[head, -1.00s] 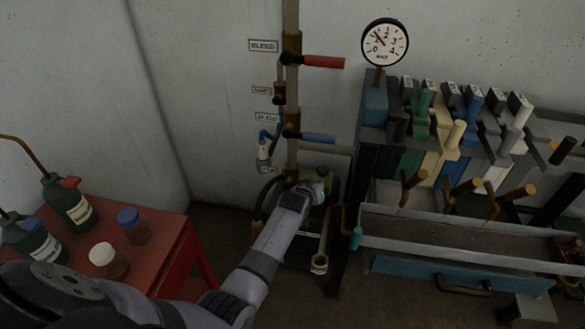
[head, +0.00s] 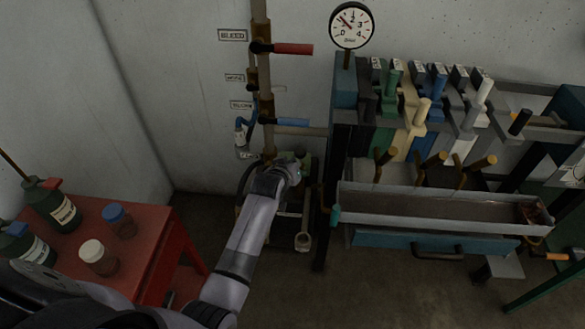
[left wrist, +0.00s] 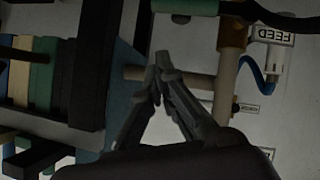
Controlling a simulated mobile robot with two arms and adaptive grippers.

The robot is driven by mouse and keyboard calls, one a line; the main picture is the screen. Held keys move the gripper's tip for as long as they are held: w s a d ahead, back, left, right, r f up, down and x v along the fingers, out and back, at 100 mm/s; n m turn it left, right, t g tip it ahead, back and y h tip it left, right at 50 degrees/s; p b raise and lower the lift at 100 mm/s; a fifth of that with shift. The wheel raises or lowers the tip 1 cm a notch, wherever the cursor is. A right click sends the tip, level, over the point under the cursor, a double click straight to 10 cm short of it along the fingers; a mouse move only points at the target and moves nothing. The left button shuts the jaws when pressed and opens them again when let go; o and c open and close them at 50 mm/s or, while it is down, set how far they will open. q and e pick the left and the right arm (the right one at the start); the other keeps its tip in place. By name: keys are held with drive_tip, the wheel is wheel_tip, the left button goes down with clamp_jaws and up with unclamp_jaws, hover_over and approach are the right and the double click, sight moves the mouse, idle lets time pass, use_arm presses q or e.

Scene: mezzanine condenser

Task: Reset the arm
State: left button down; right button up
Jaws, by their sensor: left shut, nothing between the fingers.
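My left arm reaches in from the lower left in the head view. Its hand (head: 283,178) is in front of the foot of the vertical pipe, beside the dark equipment low on the wall. The fingers can hardly be made out there. In the left wrist view my left gripper (left wrist: 160,68) is shut, with its fingertips together and nothing between them. Behind the fingertips a tan horizontal pipe (left wrist: 190,82) runs across; I cannot tell whether they touch it. My right gripper is in neither view.
The pipe (head: 264,85) carries a red-handled valve (head: 290,49) and a blue-handled valve (head: 290,122). A lever rack with a gauge (head: 351,25) and a trough (head: 440,205) stands right. A red table (head: 150,235) with bottles and jars stands left. Some floor (head: 390,285) is clear.

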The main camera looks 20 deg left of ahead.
use_arm(q)
drive_tip(key=s+d+f+m+g+h+b, duration=0.1)
drive_tip(key=s+d+f+m+g, duration=0.15)
drive_tip(key=s+f, duration=1.05)
drive_tip(key=s+d+f+m+g+b, duration=0.25)
drive_tip(key=s+f, duration=0.55)
drive_tip(key=f, duration=0.8)
drive_tip(key=s+a+f+m+g, duration=0.1)
drive_tip(key=s+f, duration=0.5)
drive_tip(key=s, duration=0.6)
drive_tip(key=s+a+f+g+b, duration=0.1)
drive_tip(key=s+f, duration=0.5)
drive_tip(key=s, duration=0.6)
drive_tip(key=s+a+f+m+g, duration=0.1)
drive_tip(key=s+f, duration=0.5)
drive_tip(key=s, duration=0.6)
drive_tip(key=a+g, duration=0.1)
drive_tip(key=g, duration=0.1)
drive_tip(key=shift+s+f+m+g, duration=0.25)
drive_tip(key=shift+s+m+g, duration=0.05)
